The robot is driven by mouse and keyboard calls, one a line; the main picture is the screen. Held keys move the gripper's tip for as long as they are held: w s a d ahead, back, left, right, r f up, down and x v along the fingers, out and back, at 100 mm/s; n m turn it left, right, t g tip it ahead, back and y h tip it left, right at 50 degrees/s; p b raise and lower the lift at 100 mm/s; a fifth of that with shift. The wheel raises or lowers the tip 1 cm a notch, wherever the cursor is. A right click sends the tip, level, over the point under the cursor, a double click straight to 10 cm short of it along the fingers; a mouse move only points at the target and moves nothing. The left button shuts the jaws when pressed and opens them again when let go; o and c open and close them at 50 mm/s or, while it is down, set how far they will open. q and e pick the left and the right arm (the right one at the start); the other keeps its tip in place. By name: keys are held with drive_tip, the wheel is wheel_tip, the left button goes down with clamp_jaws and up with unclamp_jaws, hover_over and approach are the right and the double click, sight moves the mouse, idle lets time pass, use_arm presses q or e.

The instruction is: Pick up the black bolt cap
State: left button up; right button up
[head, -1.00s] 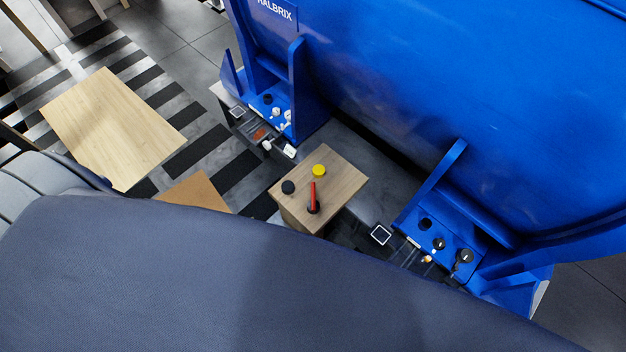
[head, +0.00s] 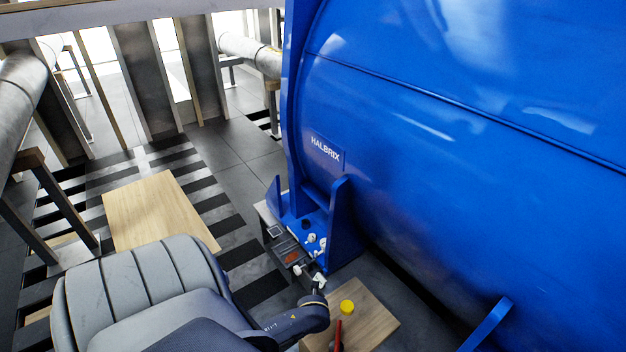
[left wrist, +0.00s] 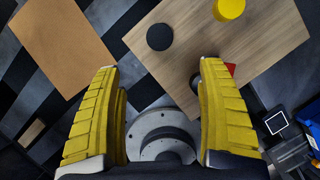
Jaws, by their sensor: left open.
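The black bolt cap (left wrist: 160,37) is a flat round disc lying near the left edge of a wooden table top (left wrist: 205,75) in the left wrist view. My left gripper (left wrist: 158,66) is open and empty, its yellow fingers spread apart. The cap appears just beyond the fingertips, between their lines, apart from both. In the head view the cap is hidden, apparently behind my left arm. My right gripper is in neither view.
A yellow cap (left wrist: 229,8) and a red upright piece (head: 338,335) stand on the same table (head: 377,322). The large blue machine (head: 450,180) is close on the right. A brown board (left wrist: 62,42) lies left of the table.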

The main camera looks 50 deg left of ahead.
use_arm(q)
drive_tip(key=x, duration=1)
drive_tip(key=shift+w+a+f, duration=0.15)
drive_tip(key=shift+f, duration=0.15)
drive_tip(key=shift+f, duration=0.1)
drive_tip(key=shift+x, duration=2.55)
drive_tip(key=shift+a, duration=0.15)
drive_tip(key=shift+c, duration=0.2)
drive_tip(key=c, duration=1.1)
